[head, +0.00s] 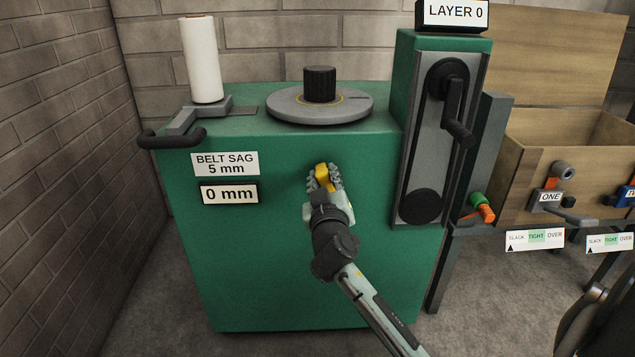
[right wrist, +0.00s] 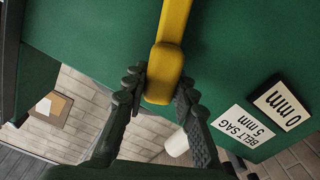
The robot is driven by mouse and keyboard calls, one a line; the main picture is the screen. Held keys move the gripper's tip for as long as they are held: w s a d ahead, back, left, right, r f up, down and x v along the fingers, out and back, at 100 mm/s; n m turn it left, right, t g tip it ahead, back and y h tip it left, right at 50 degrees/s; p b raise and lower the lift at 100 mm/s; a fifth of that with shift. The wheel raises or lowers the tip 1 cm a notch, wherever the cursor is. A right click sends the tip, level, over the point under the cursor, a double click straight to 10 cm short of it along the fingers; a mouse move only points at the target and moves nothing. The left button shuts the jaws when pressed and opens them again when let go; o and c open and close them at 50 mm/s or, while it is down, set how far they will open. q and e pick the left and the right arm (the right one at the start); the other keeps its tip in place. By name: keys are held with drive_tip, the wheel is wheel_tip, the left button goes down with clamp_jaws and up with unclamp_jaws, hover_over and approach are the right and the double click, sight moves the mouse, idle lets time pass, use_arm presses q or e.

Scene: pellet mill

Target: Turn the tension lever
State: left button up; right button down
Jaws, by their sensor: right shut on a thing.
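The yellow tension lever (head: 322,176) is on the front of the green machine cabinet (head: 290,270), right of the belt-sag labels. My right gripper (head: 324,182) is shut on it and hides most of it in the head view. In the right wrist view the lever (right wrist: 174,22) runs down from the top, and its thick rounded end sits between the dark fingers of the gripper (right wrist: 161,88). A white label (head: 225,164) reads BELT SAG 5 mm, and the display (head: 229,193) below it reads 0 mm. My left gripper is not in view.
A grey round plate with a black knob (head: 320,84) and a white roll (head: 202,60) stand on top. A black crank (head: 455,105) is on the column at right. A wooden bin (head: 550,150) with SLACK/TIGHT/OVER gauges (head: 535,240) lies further right. A brick wall (head: 70,130) is left.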

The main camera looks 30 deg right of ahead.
drive_tip(key=shift+s+d+r+m, duration=0.15)
drive_tip(key=shift+s+d+m, duration=0.2)
drive_tip(key=shift+d+m, duration=0.2)
drive_tip(key=shift+s+d+r+m, duration=0.15)
drive_tip(key=shift+s+d+m, duration=0.2)
drive_tip(key=shift+m, duration=0.2)
drive_tip(key=shift+s+d+r+m, duration=0.1)
drive_tip(key=shift+d+r+m, duration=0.05)
drive_tip(key=shift+d+m, duration=0.2)
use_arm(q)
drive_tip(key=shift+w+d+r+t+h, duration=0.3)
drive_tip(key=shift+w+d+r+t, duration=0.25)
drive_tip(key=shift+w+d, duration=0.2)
use_arm(e)
drive_tip(key=c, duration=1.2)
unclamp_jaws()
drive_tip(key=v, duration=0.7)
drive_tip(key=shift+s, duration=0.25)
drive_tip(key=shift+a, duration=0.15)
